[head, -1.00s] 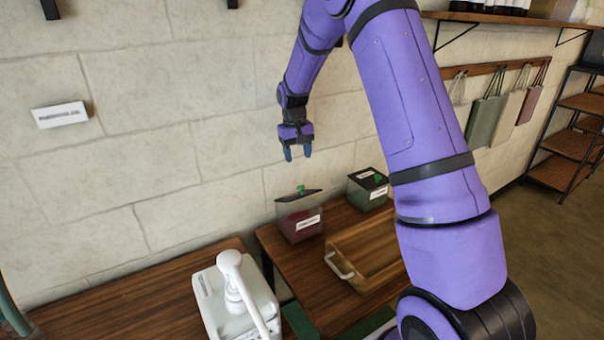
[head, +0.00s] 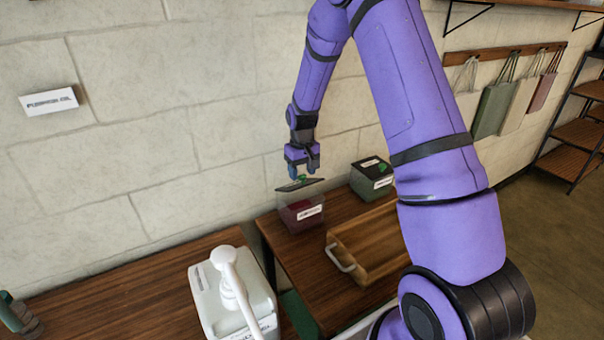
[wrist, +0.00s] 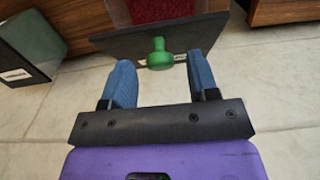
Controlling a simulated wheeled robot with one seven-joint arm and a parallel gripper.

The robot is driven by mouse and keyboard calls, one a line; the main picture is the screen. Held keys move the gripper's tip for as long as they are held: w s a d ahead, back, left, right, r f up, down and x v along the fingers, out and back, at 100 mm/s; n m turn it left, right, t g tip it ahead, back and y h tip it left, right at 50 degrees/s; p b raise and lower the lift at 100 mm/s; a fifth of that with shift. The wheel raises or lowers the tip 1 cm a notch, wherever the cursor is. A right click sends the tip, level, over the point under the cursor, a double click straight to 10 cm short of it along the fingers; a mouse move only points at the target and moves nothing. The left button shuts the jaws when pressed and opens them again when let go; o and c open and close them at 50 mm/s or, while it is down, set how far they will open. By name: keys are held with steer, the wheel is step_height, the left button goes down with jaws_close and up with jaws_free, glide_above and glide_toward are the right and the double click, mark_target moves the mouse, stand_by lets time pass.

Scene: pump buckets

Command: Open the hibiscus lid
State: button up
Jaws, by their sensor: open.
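The hibiscus box is most likely the clear box of dark red contents (head: 301,214) on the brown table; its label is too small to read. Its dark flat lid (head: 299,184) lies on top, with a green knob, which shows clearly in the wrist view (wrist: 159,54). My gripper (head: 305,174) is just above the lid, pointing down. In the wrist view the blue fingers of my gripper (wrist: 160,68) are apart, one on each side of the knob, with gaps and nothing held. In the head view the fingers partly hide the knob.
A dark-lidded box with green contents (head: 372,182) stands to the right of the red one. A wooden tray with a white handle (head: 341,252) is in front. A white pump container (head: 232,297) stands at lower left. The wall (head: 180,150) is close behind.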

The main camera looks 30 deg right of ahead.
steer(key=shift+f, duration=0.5)
jaws_close()
steer(key=shift+w+r+g, duration=0.4)
steer(key=shift+w+g, duration=0.3)
steer(key=shift+g, duration=0.1)
steer(key=shift+w+r+g, duration=0.4)
steer(key=shift+w+g, duration=0.3)
steer(key=shift+g, duration=0.1)
jaws_free()
